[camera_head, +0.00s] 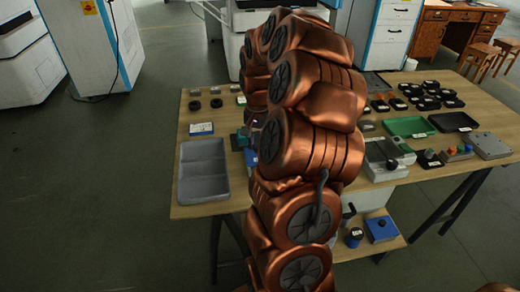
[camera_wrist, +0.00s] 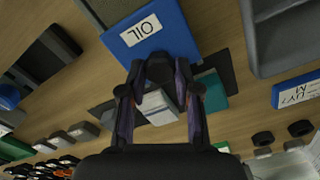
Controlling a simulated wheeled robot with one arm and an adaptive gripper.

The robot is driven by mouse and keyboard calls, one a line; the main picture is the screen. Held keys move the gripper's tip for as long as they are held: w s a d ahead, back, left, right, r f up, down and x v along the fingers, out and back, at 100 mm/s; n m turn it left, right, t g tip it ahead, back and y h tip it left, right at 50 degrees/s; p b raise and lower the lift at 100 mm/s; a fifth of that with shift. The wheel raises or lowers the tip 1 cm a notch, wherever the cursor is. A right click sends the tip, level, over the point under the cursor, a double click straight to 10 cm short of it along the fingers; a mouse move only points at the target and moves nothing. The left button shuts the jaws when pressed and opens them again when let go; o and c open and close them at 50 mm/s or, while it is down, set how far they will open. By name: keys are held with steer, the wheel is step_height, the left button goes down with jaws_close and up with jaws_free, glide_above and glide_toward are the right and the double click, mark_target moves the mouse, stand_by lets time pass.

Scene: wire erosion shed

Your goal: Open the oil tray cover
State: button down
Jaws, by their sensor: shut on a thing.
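The blue oil tray cover (camera_wrist: 178,38) with a white OIL label shows at the top of the wrist view. My gripper (camera_wrist: 160,72) is at its near edge, with the fingertips closed around a dark piece there, seemingly its handle. Whether the cover is raised I cannot tell. A pale grey block (camera_wrist: 157,106) shows between the fingers, farther back.
A teal block (camera_wrist: 212,90) lies close right of the fingers. A grey divided tray (camera_head: 205,170) stands at the table's left. A blue labelled box (camera_head: 201,129) lies behind it. Black dishes, a green tray (camera_head: 409,127) and small devices fill the right side.

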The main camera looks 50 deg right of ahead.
steer(key=shift+w+d, duration=0.3)
steer(key=shift+w, duration=0.1)
steer(key=c, duration=0.8)
jaws_free()
step_height(320, 180, up, 12)
stand_by(0.5)
